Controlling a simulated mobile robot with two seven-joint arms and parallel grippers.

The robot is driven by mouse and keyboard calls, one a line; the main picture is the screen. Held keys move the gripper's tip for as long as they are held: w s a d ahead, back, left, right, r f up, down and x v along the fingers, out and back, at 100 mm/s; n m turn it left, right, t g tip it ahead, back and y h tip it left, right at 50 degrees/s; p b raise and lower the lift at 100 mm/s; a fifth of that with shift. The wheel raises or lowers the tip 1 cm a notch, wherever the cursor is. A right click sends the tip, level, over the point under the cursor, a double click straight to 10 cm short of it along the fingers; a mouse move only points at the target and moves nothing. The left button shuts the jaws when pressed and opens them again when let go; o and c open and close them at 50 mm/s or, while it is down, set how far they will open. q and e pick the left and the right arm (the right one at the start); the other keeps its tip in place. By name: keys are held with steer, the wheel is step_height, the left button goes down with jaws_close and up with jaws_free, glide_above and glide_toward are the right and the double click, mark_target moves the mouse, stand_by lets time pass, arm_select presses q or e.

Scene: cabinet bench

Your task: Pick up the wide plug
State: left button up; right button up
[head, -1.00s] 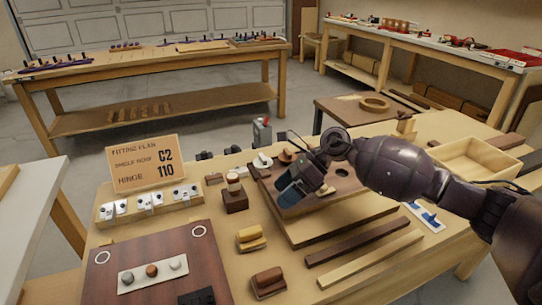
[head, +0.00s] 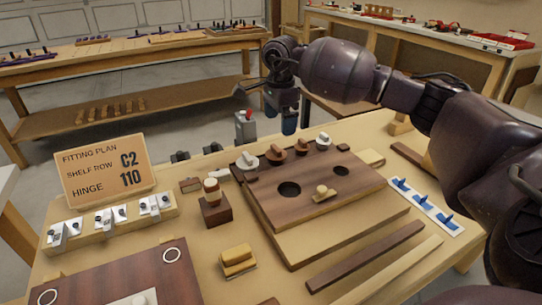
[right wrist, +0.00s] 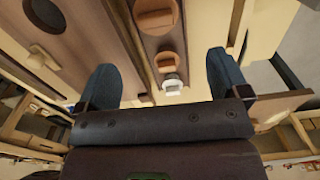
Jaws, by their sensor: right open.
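A row of knobbed plugs stands along the back edge of the dark wooden board (head: 318,209): a white plug (head: 248,161), a brown plug (head: 277,157), another brown plug (head: 302,148) and a white plug (head: 323,142). I cannot tell for sure which is the wide plug. My right gripper (head: 280,112) is open and empty, fingers down, above and behind this row. In the right wrist view, two brown plugs (right wrist: 170,62) and a small white plug (right wrist: 172,86) show between the open fingers (right wrist: 163,83), not touched. My left gripper is out of view.
The board has two round holes (head: 289,189) and a small knobbed piece (head: 325,194). A grey block with a red top (head: 245,127) stands close left of the gripper. A sign (head: 105,171) and a yellow block (head: 238,260) are to the left.

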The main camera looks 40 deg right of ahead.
mark_target(277, 147)
step_height(277, 147, down, 5)
steer(key=shift+r+b, duration=0.1)
steer(key=shift+b, duration=0.2)
steer(key=f, duration=0.3)
steer(key=f+b, duration=0.1)
steer(key=shift+s+a+f, duration=0.1)
steer(key=shift+a+f, duration=0.15)
steer(key=shift+a, duration=0.15)
steer(key=shift+f, duration=0.4)
steer(key=shift+r, duration=0.15)
steer(key=c, duration=0.8)
